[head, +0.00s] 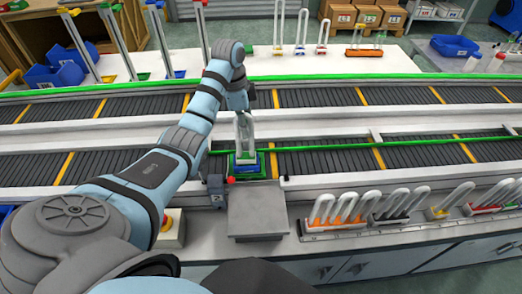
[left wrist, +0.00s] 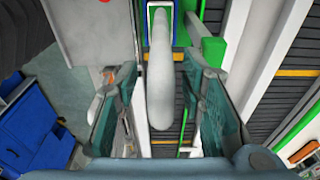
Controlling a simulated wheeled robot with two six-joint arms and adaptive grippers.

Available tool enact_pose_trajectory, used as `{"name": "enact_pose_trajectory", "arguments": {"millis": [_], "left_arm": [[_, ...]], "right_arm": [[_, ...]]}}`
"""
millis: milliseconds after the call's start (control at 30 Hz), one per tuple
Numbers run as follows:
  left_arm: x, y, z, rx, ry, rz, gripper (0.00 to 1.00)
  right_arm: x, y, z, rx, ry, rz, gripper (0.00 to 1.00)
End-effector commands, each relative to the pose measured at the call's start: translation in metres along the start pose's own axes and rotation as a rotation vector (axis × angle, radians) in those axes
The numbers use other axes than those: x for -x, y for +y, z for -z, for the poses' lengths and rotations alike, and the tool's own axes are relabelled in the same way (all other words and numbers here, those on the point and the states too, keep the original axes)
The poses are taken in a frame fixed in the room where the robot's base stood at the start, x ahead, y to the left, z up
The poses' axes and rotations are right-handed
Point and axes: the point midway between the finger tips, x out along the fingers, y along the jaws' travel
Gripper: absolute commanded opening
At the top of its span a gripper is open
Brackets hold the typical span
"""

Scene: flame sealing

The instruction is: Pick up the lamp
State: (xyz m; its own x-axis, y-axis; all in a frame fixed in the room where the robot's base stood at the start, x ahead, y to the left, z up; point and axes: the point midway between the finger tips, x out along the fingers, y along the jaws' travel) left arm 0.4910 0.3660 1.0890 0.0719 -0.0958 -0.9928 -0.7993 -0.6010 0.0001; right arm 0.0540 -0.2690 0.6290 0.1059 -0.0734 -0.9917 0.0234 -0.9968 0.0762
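The lamp is a white U-shaped tube (head: 246,132) on a green and blue base (head: 247,168). It stands upright at the near conveyor, just behind the grey metal box. My left gripper (head: 243,115) is above it, pointing down at the tube's upper part. In the left wrist view the lamp tube (left wrist: 160,85) lies between the two fingers of my left gripper (left wrist: 160,95), with a visible gap on each side. The fingers are open around it. The lamp's base shows at the top of that view. My right gripper is in neither view.
A grey box (head: 257,212) stands in front of the lamp. A rack of several white U-shaped lamps (head: 385,205) lines the near bench at right. Two dark conveyors with yellow stripes and green rails run across. More lamps stand on the far table (head: 345,68). A blue bin (left wrist: 40,130) shows lower left.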

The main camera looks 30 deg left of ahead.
Motion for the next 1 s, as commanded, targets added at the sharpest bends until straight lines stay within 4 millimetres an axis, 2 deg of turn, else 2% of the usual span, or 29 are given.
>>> {"name": "enact_pose_trajectory", "arguments": {"millis": [133,433,467,600,700,1000], "left_arm": [[-0.015,0.001,-0.006,0.009,0.000,0.000,0.36],[-0.021,0.001,-0.005,0.007,0.000,0.001,0.36],[-0.021,0.001,-0.005,0.007,0.000,0.001,0.35],[-0.021,0.001,-0.004,0.006,0.000,0.001,0.12],[-0.021,0.001,-0.004,0.005,0.000,0.001,0.00],[-0.021,0.000,-0.004,0.005,0.001,0.002,0.00]], "right_arm": [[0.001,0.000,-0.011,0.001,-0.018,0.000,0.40],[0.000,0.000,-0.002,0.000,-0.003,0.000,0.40],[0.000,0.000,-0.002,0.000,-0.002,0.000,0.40],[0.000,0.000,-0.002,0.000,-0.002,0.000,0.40],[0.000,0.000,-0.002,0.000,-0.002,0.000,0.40],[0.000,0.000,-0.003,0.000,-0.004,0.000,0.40]]}}
